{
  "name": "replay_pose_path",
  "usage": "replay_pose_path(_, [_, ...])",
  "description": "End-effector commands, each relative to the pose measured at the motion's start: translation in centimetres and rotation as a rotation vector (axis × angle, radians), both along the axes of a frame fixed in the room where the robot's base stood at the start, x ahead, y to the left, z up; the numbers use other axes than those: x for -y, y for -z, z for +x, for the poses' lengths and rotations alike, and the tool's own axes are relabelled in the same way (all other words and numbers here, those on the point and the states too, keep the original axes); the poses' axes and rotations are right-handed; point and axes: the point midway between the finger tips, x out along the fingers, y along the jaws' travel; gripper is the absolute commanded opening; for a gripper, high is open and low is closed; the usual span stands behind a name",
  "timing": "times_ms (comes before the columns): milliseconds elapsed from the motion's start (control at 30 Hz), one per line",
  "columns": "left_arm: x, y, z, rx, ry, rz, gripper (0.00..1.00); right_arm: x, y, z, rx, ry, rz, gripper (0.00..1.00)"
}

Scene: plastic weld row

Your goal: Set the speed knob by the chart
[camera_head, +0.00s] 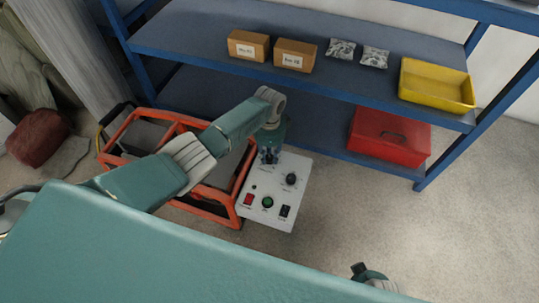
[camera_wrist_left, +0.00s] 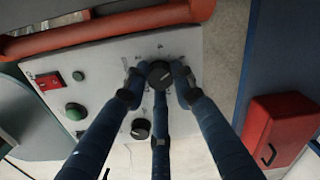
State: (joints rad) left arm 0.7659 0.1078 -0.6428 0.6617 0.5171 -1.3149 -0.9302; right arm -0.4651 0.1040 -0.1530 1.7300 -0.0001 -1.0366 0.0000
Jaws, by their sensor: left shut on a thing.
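The white control panel (camera_head: 270,220) sits on the front of an orange-framed machine. My left gripper (camera_head: 269,156) reaches down over its top left part. In the left wrist view, the fingers (camera_wrist_left: 160,82) are closed around a round black knob (camera_wrist_left: 158,73) with a light pointer line. Small marks ring this knob, too small to read. A second black knob (camera_head: 291,179) is apart from the fingers; it also shows in the left wrist view (camera_wrist_left: 140,128). No speed chart is readable. My right gripper is not seen; only a piece of that arm shows at the bottom.
The panel also has a red switch (camera_head: 249,199), a green button (camera_head: 267,202) and a black switch (camera_head: 285,211). The orange frame (camera_head: 222,215) borders it. A blue shelf behind holds boxes, packets, a yellow tray (camera_head: 436,103) and a red case (camera_head: 390,153). Floor at right is clear.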

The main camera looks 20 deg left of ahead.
Motion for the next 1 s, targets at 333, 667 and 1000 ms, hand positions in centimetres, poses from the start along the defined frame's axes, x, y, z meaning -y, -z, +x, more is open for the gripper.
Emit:
replay_pose_path(333, [-0.14, 0.15, -0.25, -0.007, 0.096, 0.003, 0.00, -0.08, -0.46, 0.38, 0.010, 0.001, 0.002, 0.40])
replay_pose_path(667, [-0.18, 0.15, -0.24, -0.006, 0.105, 0.003, 0.00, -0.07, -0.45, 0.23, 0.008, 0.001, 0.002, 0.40])
replay_pose_path(1000, [-0.14, 0.08, -0.11, -0.003, 0.105, 0.002, 0.44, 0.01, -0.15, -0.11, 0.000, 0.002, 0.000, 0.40])
